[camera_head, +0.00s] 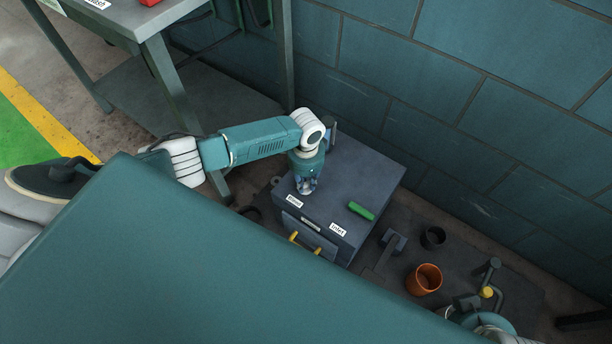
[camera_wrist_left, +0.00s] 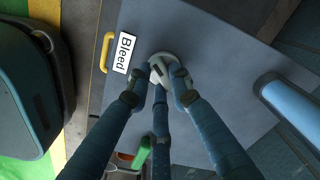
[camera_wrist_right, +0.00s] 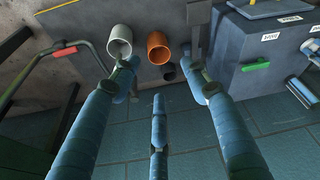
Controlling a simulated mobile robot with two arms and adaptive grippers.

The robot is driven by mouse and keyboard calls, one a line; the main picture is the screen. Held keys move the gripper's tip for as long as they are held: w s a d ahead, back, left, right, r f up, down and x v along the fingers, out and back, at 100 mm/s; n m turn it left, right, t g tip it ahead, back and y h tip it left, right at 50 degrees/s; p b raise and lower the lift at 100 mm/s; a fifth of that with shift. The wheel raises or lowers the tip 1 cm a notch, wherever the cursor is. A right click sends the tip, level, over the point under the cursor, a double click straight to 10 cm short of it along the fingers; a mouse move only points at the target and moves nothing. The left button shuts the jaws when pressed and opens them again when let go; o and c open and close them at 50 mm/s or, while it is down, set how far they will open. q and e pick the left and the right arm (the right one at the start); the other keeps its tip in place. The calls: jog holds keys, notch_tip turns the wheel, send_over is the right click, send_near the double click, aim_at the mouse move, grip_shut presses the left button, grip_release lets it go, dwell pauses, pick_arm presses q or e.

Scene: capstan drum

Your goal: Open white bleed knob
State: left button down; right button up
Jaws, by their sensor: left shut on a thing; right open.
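The white bleed knob (camera_wrist_left: 163,68) is a round disc with a dark slot or bar across it, on top of the dark grey box beside the "Bleed" label (camera_wrist_left: 123,52). My left gripper (camera_wrist_left: 160,82) is shut on the knob, with its blue fingers around it. In the head view my left gripper (camera_head: 306,186) points down at the box top (camera_head: 345,175) near the "Bleed" label (camera_head: 294,201) and hides the knob. My right gripper (camera_wrist_right: 163,72) is open and empty, its fingers spread in front of the pipe openings or cups.
A green handle (camera_head: 361,210) and an "Inlet" label (camera_head: 337,229) are on the box top. Yellow handles (camera_head: 293,236) are at its front. An orange cup-like cylinder (camera_head: 424,280) and a black one (camera_head: 433,238) stand right of the box. A block wall (camera_head: 440,100) closes the back.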

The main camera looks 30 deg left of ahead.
aim_at(305, 185)
pick_arm(q)
jog(key=m+p, duration=0.1)
jog(key=m, duration=0.2)
jog(key=shift+m, duration=0.4)
jog(key=shift+a+m, duration=0.1)
jog(key=shift+m, duration=2)
jog(key=shift+a+m+p, duration=0.1)
jog(key=shift+m+p, duration=0.2)
jog(key=shift+m, duration=0.8)
pick_arm(e)
jog(key=x, duration=0.6)
jog(key=shift+s+f, duration=0.2)
jog(key=shift+f, duration=0.2)
jog(key=shift+a, duration=0.1)
pick_arm(q)
jog(key=c, duration=1.5)
grip_release()
jog(key=shift+c, duration=0.2)
pick_arm(e)
jog(key=shift+s+f, duration=0.1)
pick_arm(q)
notch_tip(305, 185, up, 12)
